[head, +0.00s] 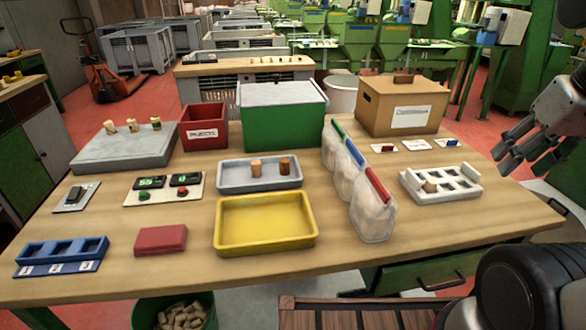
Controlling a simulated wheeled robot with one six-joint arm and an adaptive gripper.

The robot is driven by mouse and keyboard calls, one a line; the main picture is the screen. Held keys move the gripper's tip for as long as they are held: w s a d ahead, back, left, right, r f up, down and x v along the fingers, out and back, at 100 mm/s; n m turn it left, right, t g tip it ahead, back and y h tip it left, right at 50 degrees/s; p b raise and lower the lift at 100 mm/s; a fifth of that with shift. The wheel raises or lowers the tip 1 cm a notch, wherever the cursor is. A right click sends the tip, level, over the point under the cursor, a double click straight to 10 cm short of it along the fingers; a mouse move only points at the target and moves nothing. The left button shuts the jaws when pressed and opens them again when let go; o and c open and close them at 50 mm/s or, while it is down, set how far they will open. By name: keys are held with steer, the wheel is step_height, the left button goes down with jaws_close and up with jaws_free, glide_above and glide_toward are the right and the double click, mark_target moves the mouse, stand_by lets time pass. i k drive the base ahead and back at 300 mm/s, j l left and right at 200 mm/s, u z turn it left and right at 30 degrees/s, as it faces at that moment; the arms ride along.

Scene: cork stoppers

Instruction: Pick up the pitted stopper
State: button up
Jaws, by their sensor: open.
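A grey-blue tray (232,184) in the middle of the bench holds two upright stoppers. One is a light tan stopper (256,169); the other is a darker brown stopper (285,166). Several more stoppers stand elsewhere: three on a grey slab (125,152) at the back left, such as the left stopper (110,127), and one stopper (431,186) in a white rack (466,193) at the right. Pits are too small to make out on any stopper. My gripper (512,161) is open and empty at the right edge, above and beyond the rack, far from the grey-blue tray.
A yellow tray (265,246) lies in front of the grey-blue tray. Filled clear bags (372,218) stand between it and the rack. A green box (284,122), red bin (205,129) and cardboard box (376,108) line the back. The bench's front right is clear.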

mark_target(255, 164)
steer(key=j+u, duration=0.1)
steer(key=u, duration=0.25)
steer(key=i+j+u, duration=0.1)
steer(key=u, duration=0.25)
